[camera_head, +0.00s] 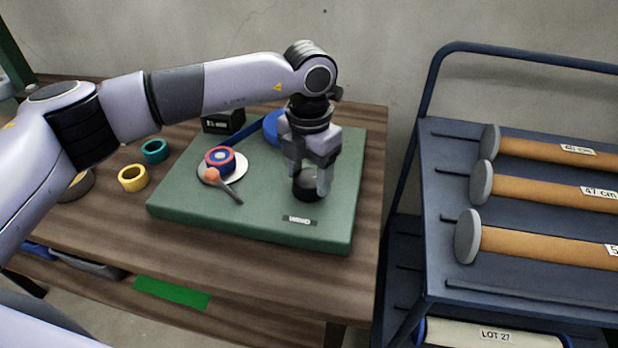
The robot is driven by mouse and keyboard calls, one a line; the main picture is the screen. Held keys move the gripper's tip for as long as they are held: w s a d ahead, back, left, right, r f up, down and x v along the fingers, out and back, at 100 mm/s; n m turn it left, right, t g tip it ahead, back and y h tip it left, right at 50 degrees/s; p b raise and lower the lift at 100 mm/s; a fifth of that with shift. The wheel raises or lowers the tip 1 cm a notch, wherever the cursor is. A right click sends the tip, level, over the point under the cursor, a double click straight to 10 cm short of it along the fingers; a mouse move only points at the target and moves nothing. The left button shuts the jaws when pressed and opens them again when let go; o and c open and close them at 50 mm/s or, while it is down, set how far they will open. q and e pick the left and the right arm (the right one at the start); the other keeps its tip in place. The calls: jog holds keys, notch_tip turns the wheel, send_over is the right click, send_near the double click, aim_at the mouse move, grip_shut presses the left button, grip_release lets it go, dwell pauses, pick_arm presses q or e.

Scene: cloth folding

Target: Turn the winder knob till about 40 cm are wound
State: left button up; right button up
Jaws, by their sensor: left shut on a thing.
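The winder is a green board (260,222) on the wooden table. A black round knob (306,187) stands on its right part, behind a small plate marked "WIND". My left gripper (309,185) points down over the knob and is shut on it. A blue round reel (277,128) sits at the back of the board, partly hidden by my left arm. A blue strip runs from it toward a red and blue spool (220,160) on a white disc. A black box with a small display (223,121) stands at the back; its reading is too small to tell. My right gripper is not in view.
A teal ring (154,151) and a yellow ring (133,178) lie left of the board. A lever with an orange ball (212,175) lies by the spool. A blue cart (436,180) with labelled rolls stands to the right, beyond a gap.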

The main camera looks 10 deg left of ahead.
pick_arm(q)
jog(key=m+b, duration=0.1)
jog(key=m, duration=0.1)
jog(key=shift+m, duration=0.4)
jog(key=m+b, duration=0.2)
jog(key=m, duration=0.6)
jog(key=shift+b, duration=0.4)
jog(key=shift+m+b, duration=0.35)
jog(key=shift+m, duration=1.85)
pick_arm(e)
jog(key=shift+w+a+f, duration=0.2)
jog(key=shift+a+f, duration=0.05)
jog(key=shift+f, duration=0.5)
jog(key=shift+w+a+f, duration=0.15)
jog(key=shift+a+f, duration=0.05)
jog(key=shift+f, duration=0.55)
pick_arm(q)
jog(key=shift+r, duration=0.1)
jog(key=o, duration=1.1)
jog(key=shift+c, duration=0.2)
